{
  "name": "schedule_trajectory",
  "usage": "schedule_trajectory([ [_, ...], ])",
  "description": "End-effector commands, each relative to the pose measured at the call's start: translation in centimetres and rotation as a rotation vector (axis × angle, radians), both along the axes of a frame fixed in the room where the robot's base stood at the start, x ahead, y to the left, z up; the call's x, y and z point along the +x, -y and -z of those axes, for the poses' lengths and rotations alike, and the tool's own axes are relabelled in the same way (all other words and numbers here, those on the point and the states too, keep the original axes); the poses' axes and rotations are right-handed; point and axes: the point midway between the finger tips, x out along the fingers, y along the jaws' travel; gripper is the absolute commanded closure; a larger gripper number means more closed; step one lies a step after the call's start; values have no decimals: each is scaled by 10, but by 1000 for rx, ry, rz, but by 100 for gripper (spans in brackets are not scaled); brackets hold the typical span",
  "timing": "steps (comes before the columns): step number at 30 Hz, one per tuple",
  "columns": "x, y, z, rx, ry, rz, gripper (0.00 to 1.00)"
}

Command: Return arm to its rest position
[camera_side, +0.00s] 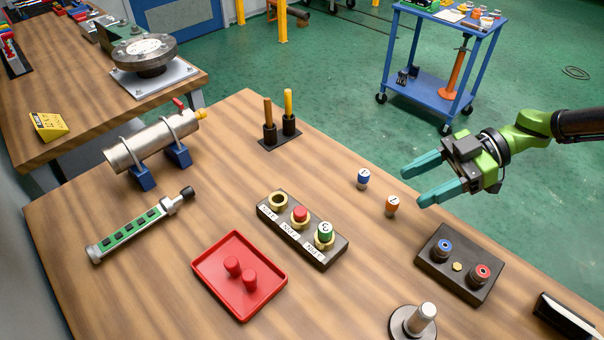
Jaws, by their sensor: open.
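My gripper (428,178) is at the right, above the right edge of the wooden table. Its two teal fingers are apart and point left, with nothing between them. Below and left of it, a blue-capped piece (363,179) and an orange-capped piece (391,205) stand on the table, apart from the fingers. A dark block with labelled sockets (329,252) stands mid-table. Its far socket is empty, the middle one holds a red piece (300,215), and the near one holds a green-capped piece (324,231).
A red tray (208,287) holds two red pieces. A dark box with blue and red knobs (457,288) and a metal post (424,315) stand front right. A steel pipe (152,144) rests in blue vises at left. A blue cart (428,88) stands behind on the floor.

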Motion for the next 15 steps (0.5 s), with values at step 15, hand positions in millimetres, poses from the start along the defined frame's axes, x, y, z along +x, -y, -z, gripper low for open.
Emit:
schedule_trajectory([
  [15,4,5,-2,2,28,5,43],
])
